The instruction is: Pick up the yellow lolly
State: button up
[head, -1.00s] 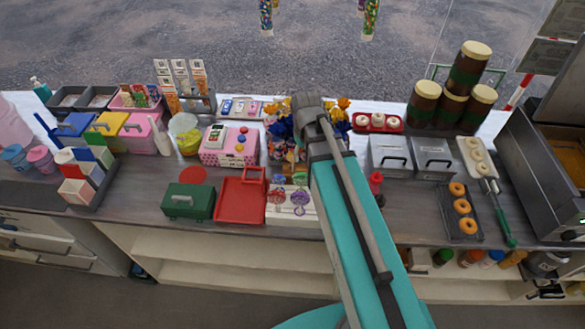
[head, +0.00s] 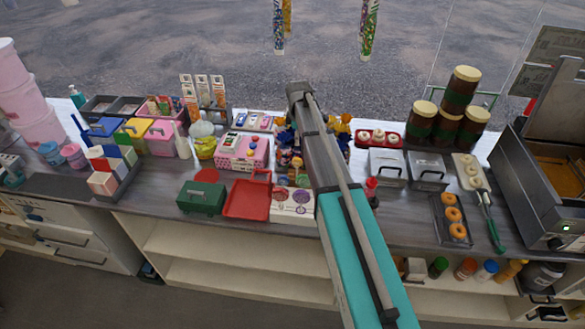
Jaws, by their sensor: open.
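A white lolly stand (head: 292,214) stands on the counter just left of my arm. It holds several round lollies, among them a purple lolly (head: 300,197) and a pink lolly (head: 281,194). I cannot clearly pick out a yellow lolly in it; small warm-coloured shapes show just behind the stand. Blue and yellow items (head: 342,128) stand farther back on both sides of my arm, too small to name surely. My arm reaches across the counter and covers part of this area. My gripper is hidden behind it.
A red tray (head: 248,200) and a green box (head: 201,198) lie left of the stand. A pink box (head: 240,154) stands behind the tray. Grey lidded bins (head: 387,168) stand right of my arm, with doughnuts on a rack (head: 440,222) beyond. Brown jars (head: 421,121) stand at the back right.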

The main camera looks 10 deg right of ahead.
jog(key=shift+a+f, duration=0.15)
jog(key=shift+f, duration=0.05)
jog(key=shift+f+b, duration=0.8)
jog(key=shift+b, duration=0.1)
jog(key=b, duration=0.7)
send_over(296, 166)
jog(key=w, duration=0.1)
notch_tip(296, 166, down, 7)
jog(key=shift+r, duration=0.1)
jog(key=shift+f+b, duration=2.5)
jog(key=shift+f, duration=0.1)
grip_shut()
